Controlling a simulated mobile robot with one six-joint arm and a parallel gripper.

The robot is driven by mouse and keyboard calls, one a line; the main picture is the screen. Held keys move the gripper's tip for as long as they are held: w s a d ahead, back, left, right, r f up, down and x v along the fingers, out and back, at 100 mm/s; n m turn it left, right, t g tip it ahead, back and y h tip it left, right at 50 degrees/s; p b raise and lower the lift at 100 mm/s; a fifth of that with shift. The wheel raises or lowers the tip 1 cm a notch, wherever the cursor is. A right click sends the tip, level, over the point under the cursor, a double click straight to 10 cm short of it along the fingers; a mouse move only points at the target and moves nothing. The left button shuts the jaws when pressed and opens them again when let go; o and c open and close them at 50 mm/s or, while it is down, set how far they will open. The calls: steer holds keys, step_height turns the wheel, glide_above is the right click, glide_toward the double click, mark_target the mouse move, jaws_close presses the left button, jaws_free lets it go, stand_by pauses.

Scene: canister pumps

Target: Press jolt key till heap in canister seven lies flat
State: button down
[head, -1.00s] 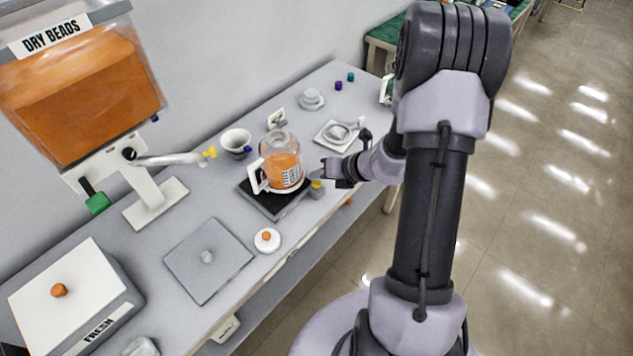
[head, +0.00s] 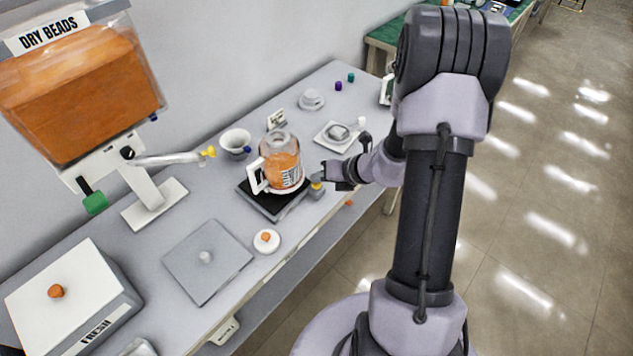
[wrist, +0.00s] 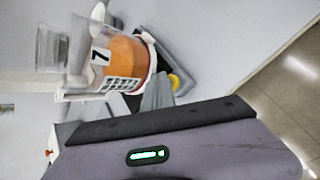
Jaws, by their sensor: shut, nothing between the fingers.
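Canister seven (head: 281,168) is a clear jar of orange beads standing upright on a dark square plate (head: 262,208). Its "7" tag shows in the wrist view (wrist: 101,56), where the canister lies sideways in the picture. The top of the bead heap is partly seen through the wall; I cannot tell how flat it is. The jolt key (head: 317,188) is a small grey block with a yellow top at the plate's right corner; its yellow also shows in the wrist view (wrist: 175,82). My gripper (head: 323,173) is shut and empty, right by the key. I cannot tell whether it touches.
The dry beads hopper (head: 80,95) with its spout stands at the left. A white bowl (head: 236,141), a grey square plate (head: 207,262), an orange-knobbed lid (head: 266,241) and the FRESH box (head: 70,300) lie around. A small dish on a tray (head: 338,133) is behind my gripper.

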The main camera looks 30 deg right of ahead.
mark_target(320, 185)
steer(key=shift+f, duration=0.35)
stand_by(0.5)
steer(key=shift+r+p, duration=0.8)
steer(key=shift+r, duration=0.3)
step_height(320, 185, up, 5)
steer(key=p, duration=0.4)
steer(key=shift+r+p, duration=0.15)
steer(key=shift+p, duration=0.15)
